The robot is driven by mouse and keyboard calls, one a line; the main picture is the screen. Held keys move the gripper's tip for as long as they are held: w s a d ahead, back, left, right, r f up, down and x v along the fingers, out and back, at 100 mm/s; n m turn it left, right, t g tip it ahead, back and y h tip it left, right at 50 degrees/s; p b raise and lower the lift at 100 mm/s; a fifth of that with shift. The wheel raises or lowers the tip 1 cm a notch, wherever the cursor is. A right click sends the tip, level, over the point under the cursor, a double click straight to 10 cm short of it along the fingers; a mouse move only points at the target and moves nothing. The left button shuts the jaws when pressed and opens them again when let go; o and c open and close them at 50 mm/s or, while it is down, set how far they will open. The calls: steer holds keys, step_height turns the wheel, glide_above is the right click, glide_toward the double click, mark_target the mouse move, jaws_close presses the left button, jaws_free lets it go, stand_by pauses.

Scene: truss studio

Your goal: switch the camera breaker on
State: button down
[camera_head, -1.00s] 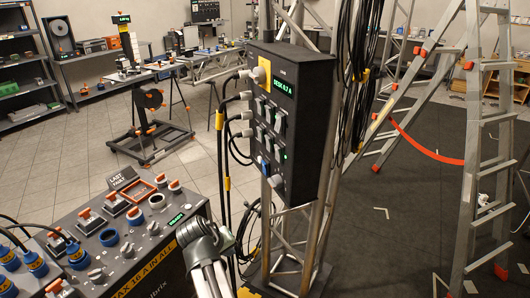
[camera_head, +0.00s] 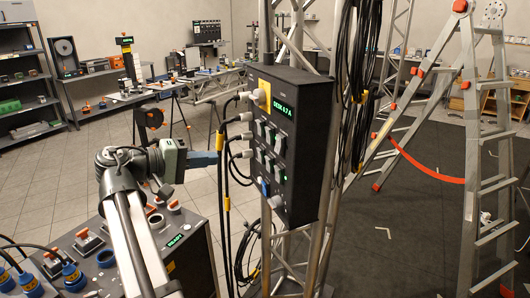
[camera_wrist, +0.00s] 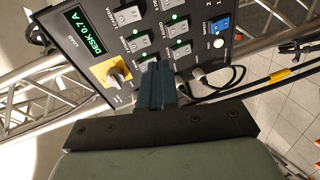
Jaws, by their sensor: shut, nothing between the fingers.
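The black breaker panel (camera_head: 298,140) hangs on the truss in the head view, its switch face turned left. In the wrist view it (camera_wrist: 185,65) shows rows of grey switches and a green display (camera_wrist: 84,30) reading DESK 0.7 A. The upper-left switch (camera_wrist: 127,15) seems to be the camera breaker, by its small label; I cannot tell its lever position. Green lights glow beside several switches. My gripper (camera_head: 217,158) is shut and empty, pointing at the panel from the left. In the wrist view its fingertips (camera_wrist: 162,68) overlap the lower switches; contact is unclear.
A control desk (camera_head: 185,250) stands below. A ladder (camera_head: 480,150) stands at right.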

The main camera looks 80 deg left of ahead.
mark_target(276, 151)
steer(key=shift+w+d+r+t+h, duration=0.25)
steer(key=shift+d+r+t+h, duration=0.2)
steer(key=shift+d, duration=0.2)
steer(key=shift+w+d+r+t+h, duration=0.2)
steer(key=shift+d+r+t+h, duration=0.2)
steer(key=shift+d+h, duration=0.2)
steer(key=shift+w, duration=0.1)
steer(key=w, duration=0.4)
steer(key=w+a+f, duration=0.1)
steer(key=w, duration=0.4)
steer(key=w+a, duration=0.1)
steer(key=w, duration=0.3)
steer(key=shift+w+a+f, duration=0.25)
steer(key=shift+w+f, duration=0.05)
steer(key=shift+f, duration=0.1)
